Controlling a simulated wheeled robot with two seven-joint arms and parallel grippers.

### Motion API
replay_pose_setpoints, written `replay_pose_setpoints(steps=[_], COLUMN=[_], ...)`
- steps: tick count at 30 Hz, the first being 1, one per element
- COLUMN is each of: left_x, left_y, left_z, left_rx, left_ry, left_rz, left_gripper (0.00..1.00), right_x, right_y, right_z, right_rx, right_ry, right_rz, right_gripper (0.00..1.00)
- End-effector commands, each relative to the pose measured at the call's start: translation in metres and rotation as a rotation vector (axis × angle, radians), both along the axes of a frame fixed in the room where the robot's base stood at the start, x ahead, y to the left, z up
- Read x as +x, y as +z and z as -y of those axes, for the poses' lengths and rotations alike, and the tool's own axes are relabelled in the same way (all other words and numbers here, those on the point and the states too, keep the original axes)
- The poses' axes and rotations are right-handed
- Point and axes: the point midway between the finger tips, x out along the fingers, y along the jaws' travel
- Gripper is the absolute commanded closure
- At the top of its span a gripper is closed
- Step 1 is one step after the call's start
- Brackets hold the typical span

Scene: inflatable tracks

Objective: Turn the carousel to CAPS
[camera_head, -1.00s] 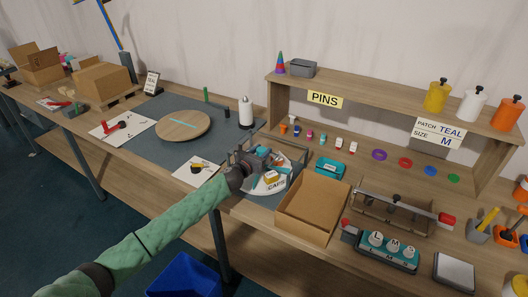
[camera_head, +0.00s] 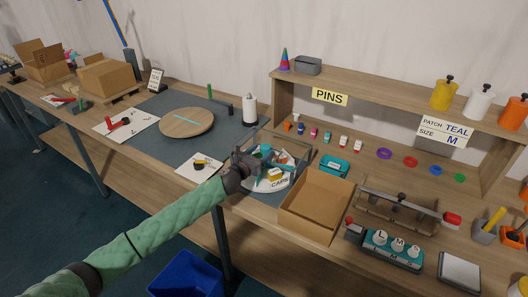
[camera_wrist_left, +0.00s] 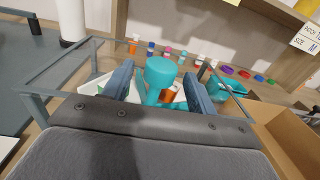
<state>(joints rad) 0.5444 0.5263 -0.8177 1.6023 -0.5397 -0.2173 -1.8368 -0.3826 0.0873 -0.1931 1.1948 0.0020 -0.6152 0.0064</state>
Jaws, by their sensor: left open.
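The carousel (camera_head: 268,186) is a low white round tray on the bench, with a CAPS label (camera_head: 280,183) on its near side. Small items sit in its sections, among them a yellow one (camera_head: 275,174). A teal knob (camera_wrist_left: 160,72) rises from its middle in the left wrist view. My left gripper (camera_head: 258,161) is over the carousel. In the wrist view its fingers (camera_wrist_left: 158,88) are open, one on each side of the knob; I cannot tell whether they touch it. The gripper hides the carousel's left part. My right gripper is not in view.
A grey frame (camera_wrist_left: 55,72) surrounds the carousel area. An open cardboard box (camera_head: 313,205) stands close on the right, and a teal box (camera_head: 332,166) behind it. A white roll (camera_head: 249,110) stands behind left.

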Motion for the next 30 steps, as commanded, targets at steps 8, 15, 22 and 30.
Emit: replay_pose_setpoints(steps=[8,15,22,30], left_x=[-0.031,-0.041,-0.041,-0.052], left_y=[-0.003,-0.001,-0.001,-0.004], left_z=[-0.017,-0.021,-0.022,-0.045], left_rx=[0.002,0.0,0.0,-0.005], left_ry=[-0.001,-0.001,-0.001,0.069], left_rz=[-0.001,-0.001,-0.001,-0.025], left_gripper=[0.42,0.42,0.42,0.95], right_x=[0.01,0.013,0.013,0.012], right_y=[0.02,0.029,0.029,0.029], right_z=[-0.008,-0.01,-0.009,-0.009], right_rx=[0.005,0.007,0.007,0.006], right_ry=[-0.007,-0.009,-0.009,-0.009], right_rz=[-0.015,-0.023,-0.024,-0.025], right_gripper=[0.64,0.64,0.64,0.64])
